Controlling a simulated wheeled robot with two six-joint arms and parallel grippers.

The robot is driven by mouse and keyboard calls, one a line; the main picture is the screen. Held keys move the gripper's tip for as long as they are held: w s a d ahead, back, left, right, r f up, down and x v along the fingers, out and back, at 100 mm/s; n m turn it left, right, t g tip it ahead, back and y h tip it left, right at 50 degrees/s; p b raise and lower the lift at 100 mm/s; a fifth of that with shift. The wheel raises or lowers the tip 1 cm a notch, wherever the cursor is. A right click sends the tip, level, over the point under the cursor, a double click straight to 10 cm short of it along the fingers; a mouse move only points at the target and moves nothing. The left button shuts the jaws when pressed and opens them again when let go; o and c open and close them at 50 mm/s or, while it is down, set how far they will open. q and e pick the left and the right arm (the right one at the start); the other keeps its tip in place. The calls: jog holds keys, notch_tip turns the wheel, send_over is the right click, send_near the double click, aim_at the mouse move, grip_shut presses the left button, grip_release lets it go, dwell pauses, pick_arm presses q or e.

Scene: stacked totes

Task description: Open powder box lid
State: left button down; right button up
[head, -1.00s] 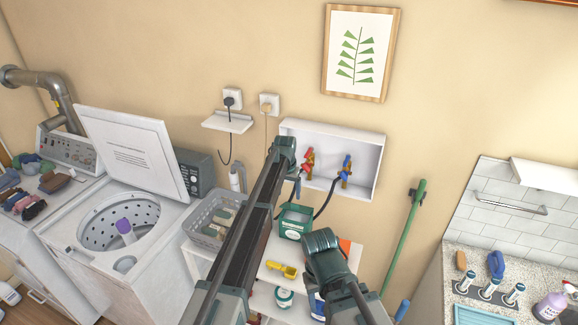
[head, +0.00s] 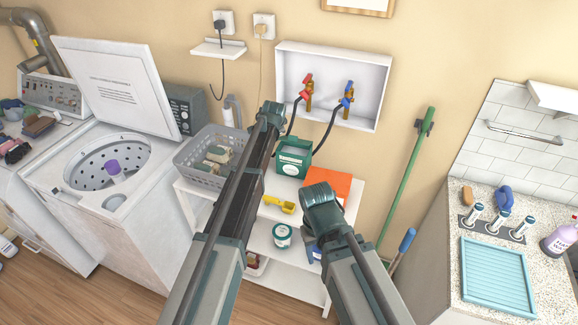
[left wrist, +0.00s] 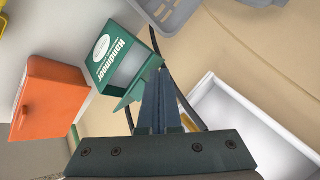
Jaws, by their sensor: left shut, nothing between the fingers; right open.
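A green box (head: 293,157) with a white label stands on the white shelf unit, near the wall. In the left wrist view the green box (left wrist: 104,52) shows printed lettering, and a green flap sticks out from its edge close to my fingers. I cannot tell how far the lid is raised. My left gripper (left wrist: 158,78) is shut and empty, with its fingertips beside that flap; I cannot tell whether they touch. In the head view its fingers are hidden behind the arm. My right gripper (head: 322,200) is open, in front of the shelf and nearer than the box; its fingers hardly show.
An orange box (head: 326,183) stands right of the green box, and a yellow scoop (head: 279,204) lies in front. A grey basket (head: 193,160) is at left. The white wall box (head: 360,66) with taps and hoses is above. An open washing machine (head: 110,170) stands left.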

pick_arm(q)
notch_tip(320, 180, down, 6)
jog(key=a+m+t+b, duration=0.1)
jog(key=m+t+b, duration=0.3)
jog(key=m+b, duration=0.3)
jog(key=m+t+h+b, duration=0.6)
jog(key=m+t+b, duration=0.3)
jog(key=m+b, duration=1.5)
send_near(295, 138)
jog(key=s+a+f+n+b, duration=0.2)
jog(key=s+f+n, duration=0.1)
jog(key=shift+s+a+f, duration=0.15)
jog(key=shift+f, duration=0.15)
pick_arm(e)
notch_tip(295, 138, down, 36)
pick_arm(q)
jog(key=p+x, duration=0.2)
jog(key=x, duration=0.8)
jog(key=shift+n, duration=0.3)
pick_arm(e)
notch_tip(295, 138, up, 3)
jog(key=shift+f, duration=0.1)
